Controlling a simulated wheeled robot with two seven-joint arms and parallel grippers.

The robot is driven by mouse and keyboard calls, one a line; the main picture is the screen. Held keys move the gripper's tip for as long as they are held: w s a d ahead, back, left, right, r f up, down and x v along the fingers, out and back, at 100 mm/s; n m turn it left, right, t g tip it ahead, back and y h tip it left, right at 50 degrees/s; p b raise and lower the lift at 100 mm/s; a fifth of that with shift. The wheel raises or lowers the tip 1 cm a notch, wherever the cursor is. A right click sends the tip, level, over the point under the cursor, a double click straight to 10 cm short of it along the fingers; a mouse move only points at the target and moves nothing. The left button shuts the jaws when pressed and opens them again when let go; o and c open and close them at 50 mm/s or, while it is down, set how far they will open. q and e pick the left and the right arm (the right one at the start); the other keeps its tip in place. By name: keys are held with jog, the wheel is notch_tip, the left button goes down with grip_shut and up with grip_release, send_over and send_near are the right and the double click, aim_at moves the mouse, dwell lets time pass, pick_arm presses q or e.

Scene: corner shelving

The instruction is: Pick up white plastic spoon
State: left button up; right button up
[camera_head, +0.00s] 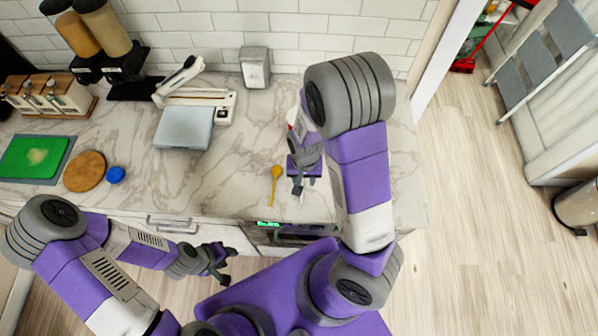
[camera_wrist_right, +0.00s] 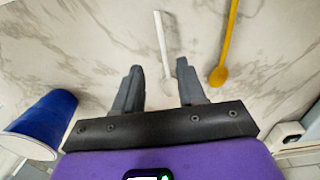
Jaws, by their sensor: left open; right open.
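The white plastic spoon (camera_wrist_right: 162,42) lies on the marble counter in the right wrist view, its handle running up from between my right fingertips. In the head view it is mostly hidden, with only a faint pale strip near the right gripper. My right gripper (camera_wrist_right: 160,80) is open and empty above the counter, one finger on each side of the spoon's line; it also shows in the head view (camera_head: 300,187). I cannot tell its exact height. My left gripper (camera_head: 222,263) is open and empty in front of the counter's edge, away from the spoon.
A yellow spoon (camera_head: 276,180) lies left of my right gripper, close by in the right wrist view. A blue cup (camera_wrist_right: 42,122) is at the left there.

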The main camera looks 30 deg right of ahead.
jog(key=f, duration=0.5)
jog(key=shift+w+a+f+b, duration=0.15)
jog(key=shift+w+f+b, duration=0.1)
jog(key=shift+b, duration=0.1)
grip_shut()
